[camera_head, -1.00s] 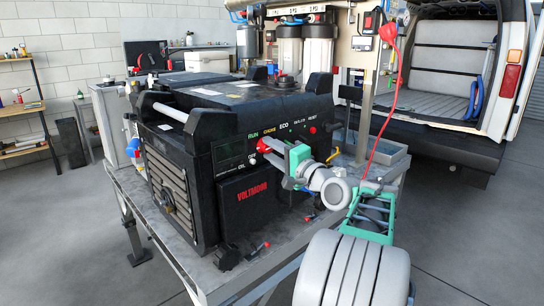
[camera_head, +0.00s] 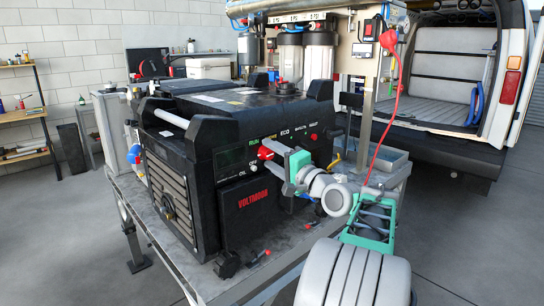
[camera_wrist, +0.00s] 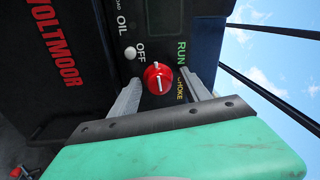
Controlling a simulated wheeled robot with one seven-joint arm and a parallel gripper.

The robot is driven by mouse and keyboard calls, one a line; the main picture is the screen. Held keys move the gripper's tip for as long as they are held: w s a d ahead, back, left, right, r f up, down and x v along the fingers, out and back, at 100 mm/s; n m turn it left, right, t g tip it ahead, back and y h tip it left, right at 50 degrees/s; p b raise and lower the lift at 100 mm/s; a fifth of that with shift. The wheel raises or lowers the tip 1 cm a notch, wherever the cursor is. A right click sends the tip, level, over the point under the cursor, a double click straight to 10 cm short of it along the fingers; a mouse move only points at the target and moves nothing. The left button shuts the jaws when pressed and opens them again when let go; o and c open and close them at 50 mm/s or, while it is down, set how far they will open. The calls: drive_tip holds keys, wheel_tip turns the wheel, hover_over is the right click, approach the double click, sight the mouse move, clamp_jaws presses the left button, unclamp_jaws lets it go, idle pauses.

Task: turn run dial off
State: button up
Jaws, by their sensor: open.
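The run dial (camera_wrist: 158,78) is a red round knob with a white mark, on the black generator's front panel (camera_head: 229,164). OFF, RUN and CHOKE labels surround it in the wrist view. I cannot read for certain which label the mark points to. My gripper (camera_wrist: 160,84) is open, with one grey finger on each side of the dial. I cannot tell whether the fingers touch it. In the head view my gripper (camera_head: 274,158) reaches the panel from the right, and the red dial (camera_head: 264,153) shows partly at its fingertips.
The generator stands on a grey metal workbench (camera_head: 187,259). A white OIL button (camera_wrist: 130,53) sits near the dial. A red cable (camera_head: 387,118) hangs beside a post at the right. An open van (camera_head: 440,90) stands behind. Floor at far right is clear.

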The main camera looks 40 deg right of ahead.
drive_tip(key=s, duration=0.7)
drive_tip(key=shift+s+f, duration=0.35)
drive_tip(key=shift+f, duration=0.1)
drive_tip(key=shift+s, duration=0.1)
